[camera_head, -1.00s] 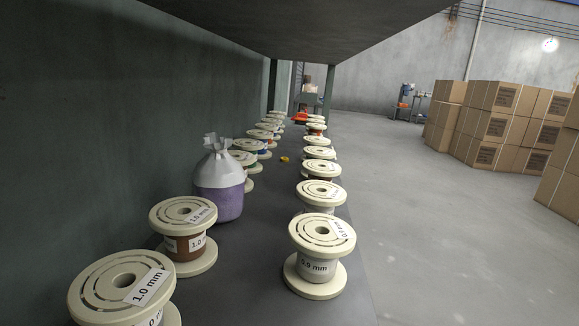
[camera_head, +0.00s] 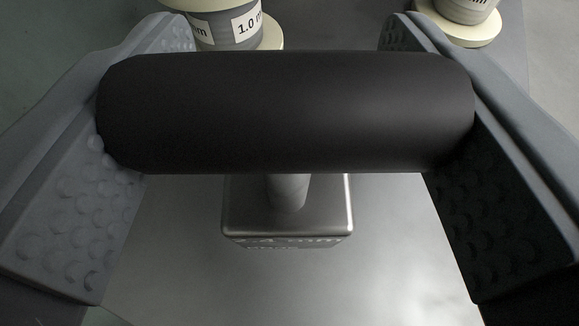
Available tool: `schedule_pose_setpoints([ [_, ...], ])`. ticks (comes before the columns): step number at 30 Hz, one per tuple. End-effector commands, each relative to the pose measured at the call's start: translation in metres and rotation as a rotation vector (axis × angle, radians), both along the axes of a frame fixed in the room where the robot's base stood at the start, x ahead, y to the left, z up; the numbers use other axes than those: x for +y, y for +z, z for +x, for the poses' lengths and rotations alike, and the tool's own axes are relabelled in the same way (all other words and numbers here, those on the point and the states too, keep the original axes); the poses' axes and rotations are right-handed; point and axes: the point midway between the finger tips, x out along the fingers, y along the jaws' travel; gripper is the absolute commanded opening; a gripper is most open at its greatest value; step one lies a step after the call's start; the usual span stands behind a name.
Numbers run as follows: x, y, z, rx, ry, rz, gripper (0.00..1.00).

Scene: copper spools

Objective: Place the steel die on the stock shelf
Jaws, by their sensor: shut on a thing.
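The steel die (camera_head: 287,208) is a small silver block with engraved marks on its front face, too blurred to read fully. A short stem joins it to a thick black cylindrical handle (camera_head: 287,112) lying crosswise. My gripper (camera_head: 285,100) is shut on this handle, with one dimpled grey finger at each end. The block hangs below the handle, over a smooth grey shelf surface (camera_head: 400,270). I cannot tell whether its underside touches that surface. The handle hides part of the stem and the block's back.
A cream spool with a white label (camera_head: 230,30) stands just beyond the handle at the upper left. Another cream spool (camera_head: 466,18) stands at the upper right, beyond the right finger. Bare grey surface lies around the block and between the spools.

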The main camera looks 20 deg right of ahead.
Motion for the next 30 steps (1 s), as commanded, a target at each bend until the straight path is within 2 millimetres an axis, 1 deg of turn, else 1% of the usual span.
schedule_pose_setpoints([
  [1,0.0,-0.004,0.0,0.0,-0.001,-0.002,0.1],
  [8,0.0,-0.017,0.0,0.0,-0.001,-0.002,0.1],
  [15,0.0,-0.044,0.0,-0.001,-0.001,-0.001,0.1],
  [28,0.0,-0.049,0.0,-0.002,0.0,-0.001,0.1],
  [29,0.0,-0.05,0.0,-0.001,0.0,0.0,0.58],
  [30,0.0,-0.05,0.0,-0.001,0.0,0.0,0.66],
])
